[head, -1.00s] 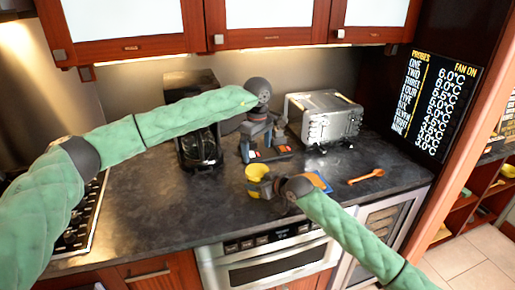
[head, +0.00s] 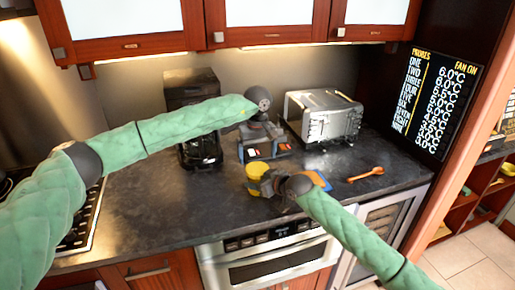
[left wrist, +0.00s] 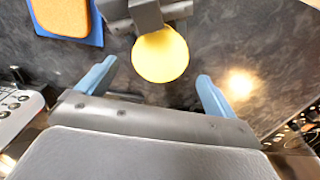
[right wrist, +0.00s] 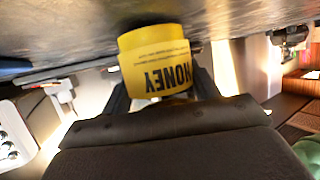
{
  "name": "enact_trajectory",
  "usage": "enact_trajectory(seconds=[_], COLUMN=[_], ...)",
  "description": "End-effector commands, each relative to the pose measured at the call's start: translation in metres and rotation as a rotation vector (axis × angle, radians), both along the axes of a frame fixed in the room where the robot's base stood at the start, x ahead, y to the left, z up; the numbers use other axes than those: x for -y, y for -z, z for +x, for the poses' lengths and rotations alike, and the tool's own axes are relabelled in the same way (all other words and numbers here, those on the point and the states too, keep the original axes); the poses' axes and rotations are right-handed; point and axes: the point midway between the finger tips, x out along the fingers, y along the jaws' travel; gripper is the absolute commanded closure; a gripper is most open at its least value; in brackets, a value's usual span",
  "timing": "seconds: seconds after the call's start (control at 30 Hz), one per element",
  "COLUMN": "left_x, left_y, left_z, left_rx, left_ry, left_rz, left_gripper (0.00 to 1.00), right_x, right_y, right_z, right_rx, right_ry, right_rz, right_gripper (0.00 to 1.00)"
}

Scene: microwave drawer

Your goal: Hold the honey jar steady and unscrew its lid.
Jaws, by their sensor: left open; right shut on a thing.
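The honey jar (head: 255,171) is yellow and upright near the counter's front. Its label reads HONEY in the right wrist view (right wrist: 163,70). My right gripper (head: 270,183) is shut around the jar's side, and its fingers flank the jar in the right wrist view (right wrist: 162,82). The round yellow lid (left wrist: 160,56) faces up in the left wrist view. My left gripper (left wrist: 157,72) is open, its two blue fingers well apart on either side of the lid's lower part, not touching it. In the head view my left gripper (head: 264,148) hangs behind the jar.
A blue-and-orange flat item (head: 320,180) lies right of the jar, and an orange spoon (head: 366,174) lies beyond it. A silver toaster oven (head: 322,118) and a black coffee machine (head: 198,150) stand at the back. The counter (head: 180,210) left of the jar is clear.

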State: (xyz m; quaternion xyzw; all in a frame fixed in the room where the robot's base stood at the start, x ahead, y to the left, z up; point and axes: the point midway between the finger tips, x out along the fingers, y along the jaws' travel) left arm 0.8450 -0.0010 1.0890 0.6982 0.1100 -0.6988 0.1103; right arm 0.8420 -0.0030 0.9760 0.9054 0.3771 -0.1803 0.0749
Motion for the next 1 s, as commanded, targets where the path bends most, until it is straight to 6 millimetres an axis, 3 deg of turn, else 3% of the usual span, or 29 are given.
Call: enact_trajectory(seconds=[0.3, 0.67, 0.9, 1.0], left_x=[0.0, 0.0, 0.0, 0.0], left_y=[0.042, 0.049, 0.048, 0.048], left_z=[0.0, 0.0, 0.0, 0.0], left_rx=[-0.001, 0.001, 0.001, 0.001], left_ry=[-0.001, -0.001, -0.001, -0.001], left_rz=[-0.001, -0.002, -0.002, -0.002], left_gripper=[0.07, 0.07, 0.54, 0.56], right_x=[0.0, 0.0, 0.0, 0.0], right_y=[0.0, 0.0, 0.0, 0.0], right_z=[0.0, 0.0, 0.0, 0.0], right_rx=[0.0, -0.001, 0.0, 0.0], right_ry=[0.0, 0.0, 0.0, 0.0], right_rz=[0.0, -0.001, 0.0, 0.0], right_gripper=[1.0, 1.0, 1.0, 1.0])
